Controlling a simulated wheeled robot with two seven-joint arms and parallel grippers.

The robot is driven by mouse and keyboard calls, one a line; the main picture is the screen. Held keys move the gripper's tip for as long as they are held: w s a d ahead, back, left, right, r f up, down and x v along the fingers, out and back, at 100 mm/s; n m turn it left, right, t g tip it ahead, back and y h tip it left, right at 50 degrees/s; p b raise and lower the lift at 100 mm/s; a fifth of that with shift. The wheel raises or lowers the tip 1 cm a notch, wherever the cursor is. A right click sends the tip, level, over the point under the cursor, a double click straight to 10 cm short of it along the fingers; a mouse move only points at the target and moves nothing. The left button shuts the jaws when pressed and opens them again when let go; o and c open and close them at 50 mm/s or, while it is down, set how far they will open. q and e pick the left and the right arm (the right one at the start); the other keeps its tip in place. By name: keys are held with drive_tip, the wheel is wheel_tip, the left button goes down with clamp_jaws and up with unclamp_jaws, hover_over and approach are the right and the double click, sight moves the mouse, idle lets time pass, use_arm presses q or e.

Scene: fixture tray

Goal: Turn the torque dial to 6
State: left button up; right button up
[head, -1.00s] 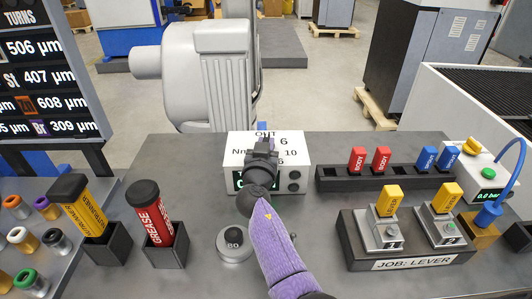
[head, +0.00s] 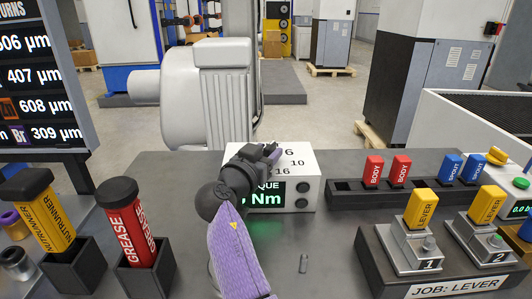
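The torque unit is a white box (head: 307,166) at the back middle of the bench. It has printed numbers, 6, 10 and 16, on top and a dark display (head: 277,197) on its front reading in green "Nm"; my arm covers the digits. My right gripper (head: 270,153) is over the box's top, by the printed numbers. The dial itself is hidden behind the gripper, so its setting and any contact do not show. The finger gap is too small to judge. My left gripper is out of view.
Grease (head: 126,222) and nutrunner (head: 45,212) tools stand in dark holders at left. A rack (head: 343,196) with red and blue blocks is at back right. The lever fixture (head: 381,250) is front right.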

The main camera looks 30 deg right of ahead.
drive_tip(key=shift+p+v, duration=0.35)
drive_tip(key=shift+v, duration=3.4)
